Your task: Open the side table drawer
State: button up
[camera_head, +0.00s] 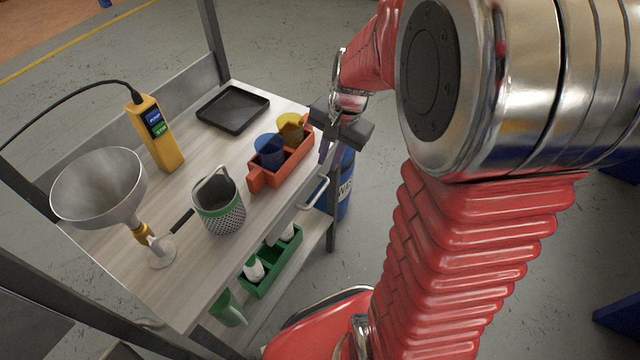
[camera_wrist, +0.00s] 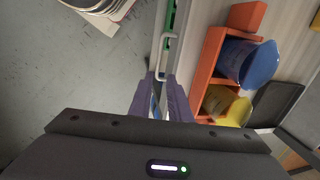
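The side table (camera_head: 207,278) has a pale wood top, and its edge faces my arm. A pale bar handle (camera_head: 316,194) sticks out from that edge below the top; it also shows in the wrist view (camera_wrist: 161,55). The drawer front is seen too edge-on to tell apart from the table edge, and no gap shows. My gripper (camera_head: 326,148) is at the table's right corner, beyond the handle in the head view. In the wrist view its dark fingers (camera_wrist: 159,86) are apart, with the handle's near end just ahead of the space between them. The gripper holds nothing.
On the top stand an orange tray (camera_head: 256,178) with blue and yellow cups, a mesh basket (camera_head: 220,212), a funnel (camera_head: 98,190), a yellow control box (camera_head: 157,140) and a black tray (camera_head: 233,108). A green caddy (camera_head: 272,268) is below. A blue cylinder (camera_head: 346,185) stands behind the gripper.

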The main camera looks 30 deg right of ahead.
aim_at(319, 192)
jog(key=f, duration=0.4)
jog(key=w+a+f, duration=0.1)
jog(key=f, duration=0.4)
jog(key=w+f, duration=0.1)
jog(key=f, duration=0.3)
jog(key=shift+a+f, duration=0.2)
jog(key=shift+f, duration=0.1)
jog(key=shift+c, duration=0.5)
grip_shut()
jog(key=shift+w, duration=0.1)
jog(key=shift+d, duration=0.1)
